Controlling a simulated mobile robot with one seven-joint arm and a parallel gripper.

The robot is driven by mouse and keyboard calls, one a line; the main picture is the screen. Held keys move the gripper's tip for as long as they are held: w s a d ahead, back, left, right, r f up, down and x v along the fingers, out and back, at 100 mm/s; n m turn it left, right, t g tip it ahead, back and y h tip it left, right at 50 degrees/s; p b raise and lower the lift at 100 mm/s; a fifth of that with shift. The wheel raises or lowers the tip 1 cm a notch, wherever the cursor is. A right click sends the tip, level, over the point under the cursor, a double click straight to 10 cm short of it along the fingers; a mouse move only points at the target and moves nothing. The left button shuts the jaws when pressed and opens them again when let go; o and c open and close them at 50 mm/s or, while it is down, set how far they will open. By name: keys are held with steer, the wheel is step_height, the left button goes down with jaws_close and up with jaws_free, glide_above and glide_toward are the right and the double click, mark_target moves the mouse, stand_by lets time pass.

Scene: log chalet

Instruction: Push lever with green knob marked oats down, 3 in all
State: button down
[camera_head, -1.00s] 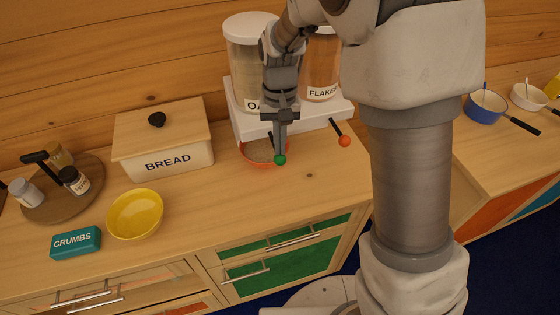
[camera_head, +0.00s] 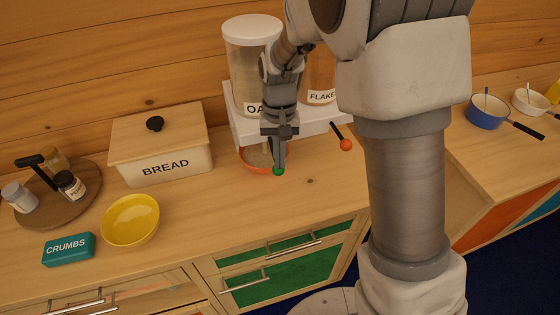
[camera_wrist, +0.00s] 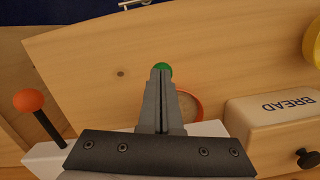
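The green knob (camera_head: 278,171) is on the lever of the oats dispenser (camera_head: 251,65), a clear jar with a white lid whose label is partly covered. My gripper (camera_head: 278,165) is at this knob from above, its fingers together. In the wrist view, the green knob (camera_wrist: 162,68) shows just past the shut fingertips (camera_wrist: 160,75), at or against them. The lever's shaft is hidden behind my fingers. An orange-rimmed bowl (camera_head: 249,163) with pale contents stands under the oats dispenser, partly hidden by my gripper.
The flakes dispenser (camera_head: 320,75) stands to the right, with an orange-knobbed lever (camera_head: 346,145). A bread box (camera_head: 165,165), yellow bowl (camera_head: 130,220) and crumbs box (camera_head: 69,249) are to the left. The counter in front of the dispensers is clear.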

steer(key=w, duration=0.1)
steer(key=w+r+p, duration=0.1)
steer(key=w, duration=0.1)
step_height(320, 180, up, 17)
steer(key=w, duration=0.1)
steer(key=shift+w+r+p, duration=0.15)
steer(key=shift+w+p, duration=0.15)
steer(key=shift+p, duration=0.05)
stand_by(1.4)
